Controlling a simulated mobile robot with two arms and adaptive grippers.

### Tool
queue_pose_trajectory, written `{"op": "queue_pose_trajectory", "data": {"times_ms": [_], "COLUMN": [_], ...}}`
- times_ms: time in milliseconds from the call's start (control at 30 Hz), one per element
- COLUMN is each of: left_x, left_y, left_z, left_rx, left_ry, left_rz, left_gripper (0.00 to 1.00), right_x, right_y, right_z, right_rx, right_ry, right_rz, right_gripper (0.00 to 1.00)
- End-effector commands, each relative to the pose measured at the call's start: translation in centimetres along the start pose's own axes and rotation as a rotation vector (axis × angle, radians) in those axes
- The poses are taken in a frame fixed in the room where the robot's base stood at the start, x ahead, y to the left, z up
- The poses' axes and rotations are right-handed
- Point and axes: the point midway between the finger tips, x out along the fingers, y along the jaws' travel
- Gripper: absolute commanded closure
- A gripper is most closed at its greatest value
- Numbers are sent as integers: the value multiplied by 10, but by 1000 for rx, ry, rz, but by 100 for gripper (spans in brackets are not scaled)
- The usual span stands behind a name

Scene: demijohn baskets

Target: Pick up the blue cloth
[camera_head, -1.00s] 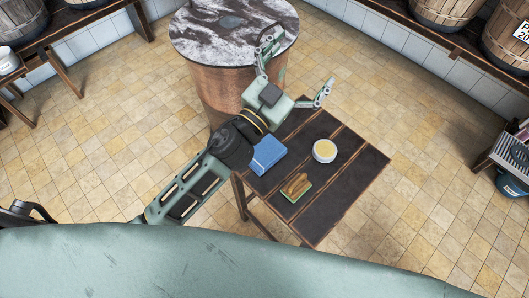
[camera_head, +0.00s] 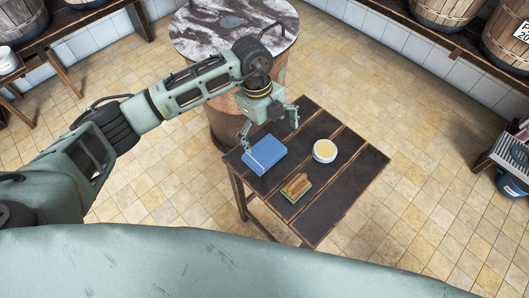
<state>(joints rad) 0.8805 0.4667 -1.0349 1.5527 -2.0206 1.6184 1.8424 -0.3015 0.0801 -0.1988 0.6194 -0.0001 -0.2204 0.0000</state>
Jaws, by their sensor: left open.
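The blue cloth (camera_head: 266,156), a flat folded rectangle, lies at the left corner of the dark wooden table (camera_head: 335,190). My left gripper (camera_head: 270,137) points down over the table's back left side, just behind and above the cloth. Its fingers are spread apart with nothing between them. One finger reaches down beside the cloth's left part, the other is off to the right of it. I cannot tell whether a fingertip touches the cloth. My right gripper is not in view.
A white bowl with yellow contents (camera_head: 324,151) stands right of the cloth. A brown item on a green base (camera_head: 296,187) lies in front. A copper drum with a marbled top (camera_head: 235,28) stands behind the table. Tiled floor (camera_head: 165,200) is clear around it.

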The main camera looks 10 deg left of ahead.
Motion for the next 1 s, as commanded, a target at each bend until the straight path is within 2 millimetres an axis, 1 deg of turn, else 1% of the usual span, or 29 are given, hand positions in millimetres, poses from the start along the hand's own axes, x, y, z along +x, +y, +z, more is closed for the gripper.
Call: {"op": "queue_pose_trajectory", "data": {"times_ms": [33,133,367,533,600,700,1000], "left_x": [-2,1,26,51,62,70,73], "left_y": [3,8,10,13,13,12,12], "left_z": [10,18,20,20,20,21,21], "left_rx": [-18,-37,-36,-37,-36,-35,-34], "left_ry": [-33,-63,-63,-62,-61,-62,-62], "left_rz": [19,41,43,44,42,40,39], "left_gripper": [0,0,0,0,0,0,0], "right_x": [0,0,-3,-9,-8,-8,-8], "right_y": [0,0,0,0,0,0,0], "right_z": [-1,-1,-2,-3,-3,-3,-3], "right_rx": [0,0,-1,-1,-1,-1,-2], "right_ry": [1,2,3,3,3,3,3], "right_rz": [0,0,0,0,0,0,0], "right_gripper": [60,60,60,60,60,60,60]}}
